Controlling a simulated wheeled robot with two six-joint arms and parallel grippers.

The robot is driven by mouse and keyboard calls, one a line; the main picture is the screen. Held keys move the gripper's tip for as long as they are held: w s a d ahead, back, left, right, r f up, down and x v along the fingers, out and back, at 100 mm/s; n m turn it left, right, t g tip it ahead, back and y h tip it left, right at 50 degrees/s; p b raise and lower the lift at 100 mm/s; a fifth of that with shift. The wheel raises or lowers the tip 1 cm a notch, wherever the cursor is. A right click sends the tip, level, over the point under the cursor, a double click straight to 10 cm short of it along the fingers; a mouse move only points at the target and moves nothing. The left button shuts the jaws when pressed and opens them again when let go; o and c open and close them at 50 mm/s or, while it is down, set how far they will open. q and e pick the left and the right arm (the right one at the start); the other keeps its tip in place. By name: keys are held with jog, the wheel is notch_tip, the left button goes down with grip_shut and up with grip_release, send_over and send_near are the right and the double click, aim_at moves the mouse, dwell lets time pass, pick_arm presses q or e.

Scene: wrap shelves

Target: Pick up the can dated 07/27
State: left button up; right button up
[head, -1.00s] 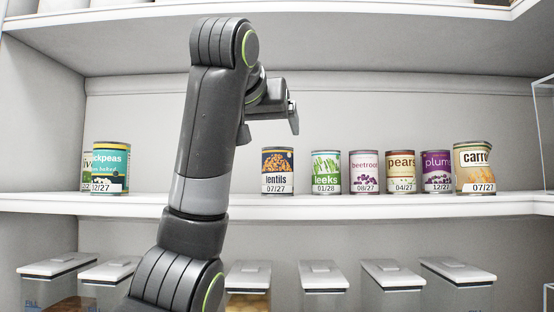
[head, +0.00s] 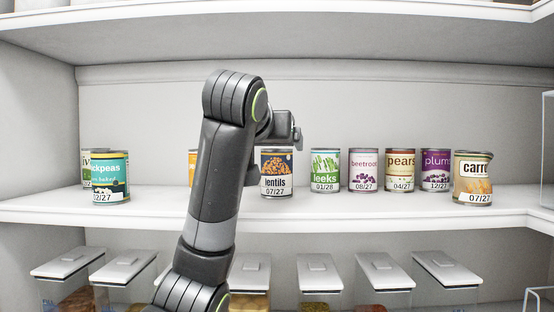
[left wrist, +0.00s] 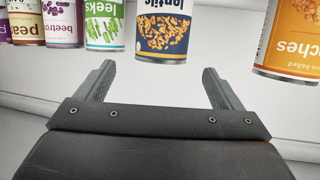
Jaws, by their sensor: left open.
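The lentils can (head: 276,175), dark blue and white with a 07/27 label, stands upright on the middle shelf. The carrot can (head: 473,180) at the right also reads 07/27 and looks dented near its top. My left gripper (head: 293,134) shows just above and over the top of the lentils can in the head view. In the left wrist view the lentils can (left wrist: 163,30) appears upside down, beyond and between the open, empty fingers (left wrist: 157,70). The fingers do not appear to touch it. My right gripper is not in view.
Leeks (head: 325,170), beetroot (head: 363,170), pears (head: 400,170) and plum (head: 436,170) cans stand right of the lentils. An orange can (head: 193,168), mostly hidden by my arm, stands to its left; the wrist view shows a peaches can (left wrist: 290,45). Chickpeas (head: 110,178) stands far left. Lidded bins are below.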

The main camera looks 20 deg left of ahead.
aim_at(277, 154)
pick_arm(q)
jog(key=p+x, duration=0.2)
jog(key=x, duration=0.1)
jog(key=p+x, duration=0.3)
jog(key=shift+w+a+f, duration=0.1)
jog(key=shift+w+f, duration=0.15)
jog(key=shift+f, duration=0.1)
jog(key=shift+w+f, duration=0.15)
jog(key=shift+w, duration=0.05)
jog(key=c, duration=1.2)
jog(key=shift+c, duration=0.4)
